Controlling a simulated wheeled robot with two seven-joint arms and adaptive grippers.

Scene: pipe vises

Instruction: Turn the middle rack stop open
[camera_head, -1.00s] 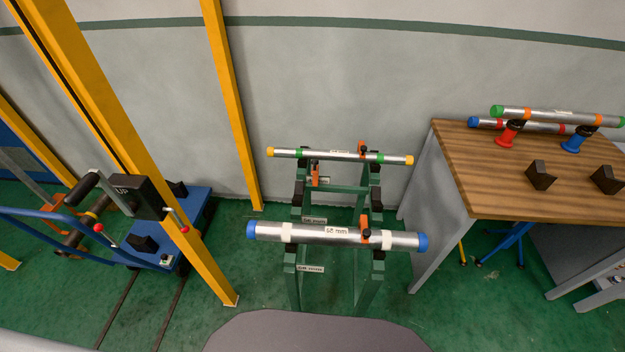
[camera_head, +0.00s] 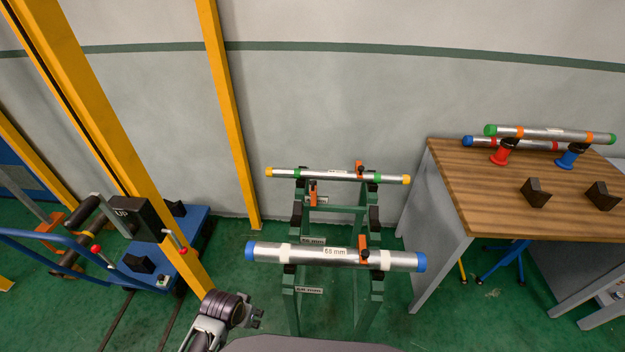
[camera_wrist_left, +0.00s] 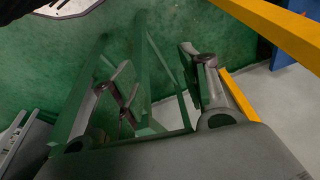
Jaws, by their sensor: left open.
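The green pipe rack (camera_head: 291,300) stands ahead with three levels. The middle rack stop (camera_head: 313,194) is a small orange piece with a dark knob, standing upright on the left side of the middle level, where no pipe lies. Another orange stop (camera_head: 363,250) stands at the front pipe (camera_head: 320,256), which has blue caps. A third orange stop (camera_head: 360,169) is at the back pipe (camera_head: 330,175), which has yellow caps. My left gripper (camera_head: 257,318) is open and empty, low in front of the rack's left side, apart from it. My right gripper is out of view.
A wooden-topped bench (camera_head: 500,200) with more pipes stands to the right. A yellow post (camera_head: 228,120) rises behind left, and a blue cart (camera_head: 180,245) with an UP box (camera_head: 130,215) is at left. The left wrist view shows green rack legs (camera_wrist_left: 160,80) close by.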

